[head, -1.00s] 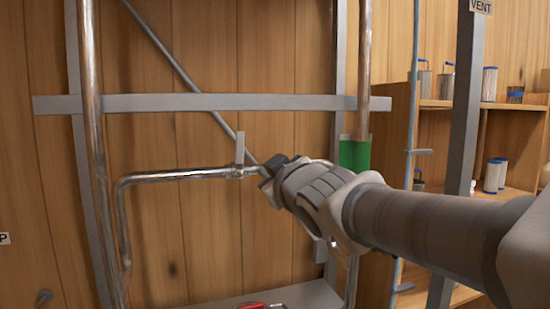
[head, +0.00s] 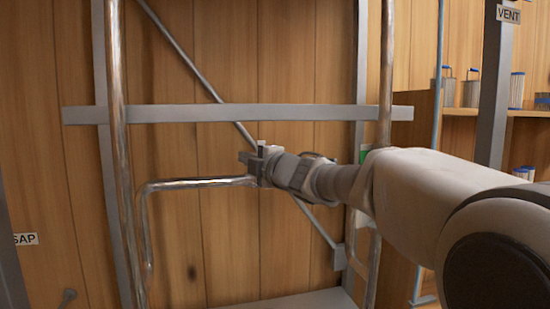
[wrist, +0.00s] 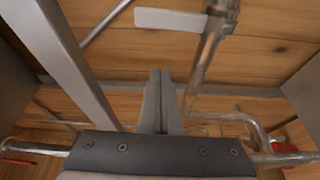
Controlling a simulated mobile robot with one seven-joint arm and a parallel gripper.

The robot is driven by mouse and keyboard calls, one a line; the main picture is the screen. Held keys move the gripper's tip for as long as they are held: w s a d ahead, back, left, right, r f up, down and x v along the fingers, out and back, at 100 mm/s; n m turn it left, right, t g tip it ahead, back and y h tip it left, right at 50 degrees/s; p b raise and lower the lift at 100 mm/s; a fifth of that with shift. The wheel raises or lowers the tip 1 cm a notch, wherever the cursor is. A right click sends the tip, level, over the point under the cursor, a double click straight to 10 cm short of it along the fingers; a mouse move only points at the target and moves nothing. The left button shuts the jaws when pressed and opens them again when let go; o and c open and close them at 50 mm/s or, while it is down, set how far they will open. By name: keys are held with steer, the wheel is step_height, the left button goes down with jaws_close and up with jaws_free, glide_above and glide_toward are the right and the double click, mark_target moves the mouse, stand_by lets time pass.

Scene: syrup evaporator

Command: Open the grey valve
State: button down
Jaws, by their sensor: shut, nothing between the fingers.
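The grey valve has a flat pale grey lever (wrist: 170,19), seen in the wrist view at the top. The lever joins a valve body (wrist: 222,8) on a metal pipe (wrist: 205,62). In the head view the pipe (head: 195,184) runs level to my gripper (head: 250,160), which largely hides the valve there. In the wrist view my gripper (wrist: 160,74) is shut and empty. Its fingertips appear below the lever and left of the pipe, with a visible gap. Their distance in depth to the lever is hard to tell.
A grey crossbar (head: 220,113) spans the frame above my gripper. An upright pipe (head: 120,150) stands left and another (head: 387,70) right. A grey post (head: 495,80) and shelves with canisters (head: 472,88) stand farther right. Red parts (wrist: 283,147) show low in the wrist view.

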steer(key=w, duration=0.1)
steer(key=w+d+p, duration=0.1)
steer(key=w, duration=0.1)
steer(key=w+p, duration=0.1)
steer(key=shift+w+d, duration=0.15)
steer(key=shift+d, duration=0.1)
steer(key=shift+w+d+m+b, duration=0.15)
steer(key=shift+d+m+b, duration=0.3)
steer(key=shift+m, duration=0.25)
stand_by(0.3)
steer(key=w+d+f+m+t+h+b, duration=0.2)
steer(key=d+f+m+t+b, duration=0.3)
steer(key=m+b, duration=0.8)
steer(key=d+m, duration=0.2)
steer(key=m, duration=0.2)
steer(key=shift+w+f+t+h+b, duration=0.2)
steer(key=shift+w+t+h+b, duration=0.1)
steer(key=shift+t+h+b, duration=0.1)
steer(key=shift+d+f, duration=0.1)
steer(key=shift+d, duration=0.05)
